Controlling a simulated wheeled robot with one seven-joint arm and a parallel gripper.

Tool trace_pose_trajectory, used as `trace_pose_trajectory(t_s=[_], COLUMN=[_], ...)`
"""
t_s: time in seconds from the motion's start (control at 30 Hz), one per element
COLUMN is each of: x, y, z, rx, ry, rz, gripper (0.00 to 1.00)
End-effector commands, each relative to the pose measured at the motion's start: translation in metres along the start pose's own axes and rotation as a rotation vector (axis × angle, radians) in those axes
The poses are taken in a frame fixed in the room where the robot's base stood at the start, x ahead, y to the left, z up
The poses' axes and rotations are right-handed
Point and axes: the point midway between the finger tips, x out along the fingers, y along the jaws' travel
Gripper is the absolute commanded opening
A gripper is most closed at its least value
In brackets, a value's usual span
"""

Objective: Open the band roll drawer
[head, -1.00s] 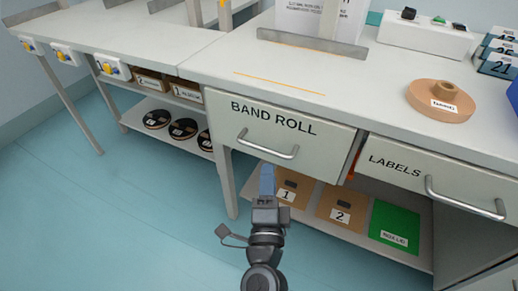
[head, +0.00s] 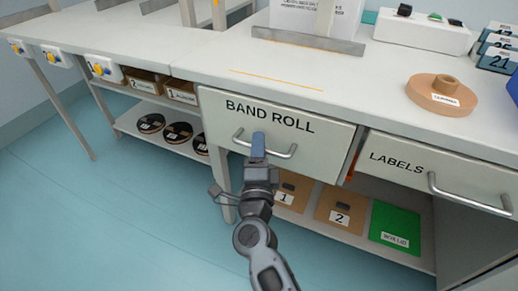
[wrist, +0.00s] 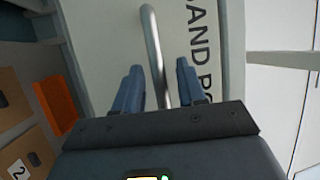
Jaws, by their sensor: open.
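The band roll drawer (head: 222,122) has a pale front lettered "BAND ROLL" and sits flush under the worktop, shut. Its metal bar handle (head: 283,154) spans the middle of the front. My gripper (head: 258,143) is in front of the handle and hides part of it in the head view. In the wrist view my gripper (wrist: 160,85) is open, and the handle (wrist: 153,50) runs between its two blue fingers without visible contact. The lettering on the drawer front (wrist: 202,50) shows to the right of the handle.
A labels drawer (head: 395,158) with its own handle is to the right. Below, a shelf holds cardboard boxes (head: 340,210) and a green box lid (head: 396,228). A table leg (head: 220,175) stands left of my arm. Open floor lies at the left.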

Motion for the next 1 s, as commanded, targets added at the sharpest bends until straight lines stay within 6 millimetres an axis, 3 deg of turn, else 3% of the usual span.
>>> trace_pose_trajectory(t_s=[0.07,0.5,1.0], x=[-0.0002,-0.0006,-0.0022], y=[0.0,0.0002,-0.0004], z=[-0.0001,0.0,0.0005], rx=[0.0,0.0,-0.001], ry=[0.0,0.0,0.0], rz=[0.0,0.0,0.001], gripper=[0.4,0.0,0.0])
